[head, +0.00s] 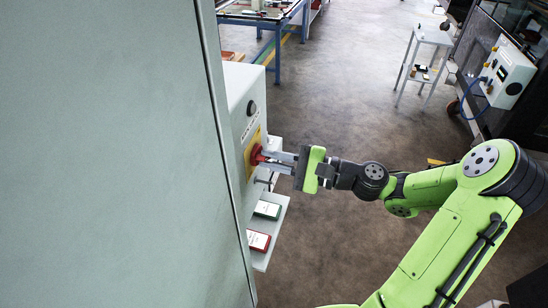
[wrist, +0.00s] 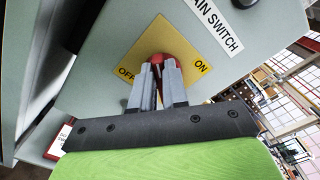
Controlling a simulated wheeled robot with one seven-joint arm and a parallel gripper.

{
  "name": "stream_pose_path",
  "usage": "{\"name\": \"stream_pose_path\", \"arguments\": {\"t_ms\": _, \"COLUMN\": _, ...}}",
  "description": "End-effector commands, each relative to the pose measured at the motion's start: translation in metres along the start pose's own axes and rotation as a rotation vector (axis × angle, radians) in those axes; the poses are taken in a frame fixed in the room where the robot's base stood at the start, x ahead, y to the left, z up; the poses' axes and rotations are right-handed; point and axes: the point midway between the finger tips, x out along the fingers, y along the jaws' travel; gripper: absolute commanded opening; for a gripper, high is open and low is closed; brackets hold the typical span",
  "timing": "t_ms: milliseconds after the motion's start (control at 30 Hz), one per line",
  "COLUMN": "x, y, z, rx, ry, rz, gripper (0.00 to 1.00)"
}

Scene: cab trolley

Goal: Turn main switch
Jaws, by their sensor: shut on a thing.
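The main switch is a red knob (head: 257,154) on a yellow plate (head: 251,150) on the side of a grey box (head: 240,88). In the wrist view the red knob (wrist: 157,59) sits in the middle of the yellow plate (wrist: 158,32), with "OFF" at its lower left and "ON" at its right. A "MAIN SWITCH" label (wrist: 222,21) is beside the plate. My gripper (head: 268,159) is shut on the knob, coming from the right in the head view. In the wrist view its fingers (wrist: 156,72) cover much of the knob, so its pointing direction is hard to tell.
A large grey cabinet panel (head: 110,150) fills the left. Below the switch, a small shelf (head: 262,261) holds a green-edged card (head: 267,210) and a red-edged card (head: 258,241). A white trolley (head: 433,38) stands at the back right. Open floor lies between.

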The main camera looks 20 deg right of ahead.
Motion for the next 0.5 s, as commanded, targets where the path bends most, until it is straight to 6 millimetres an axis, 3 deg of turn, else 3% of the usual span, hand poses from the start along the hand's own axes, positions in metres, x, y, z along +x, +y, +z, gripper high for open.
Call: {"name": "stream_pose_path", "arguments": {"t_ms": 500, "x": 0.0002, "y": 0.0095, "z": -0.0032, "rx": -0.453, "ry": -0.001, "rz": 0.0, "gripper": 0.0}}
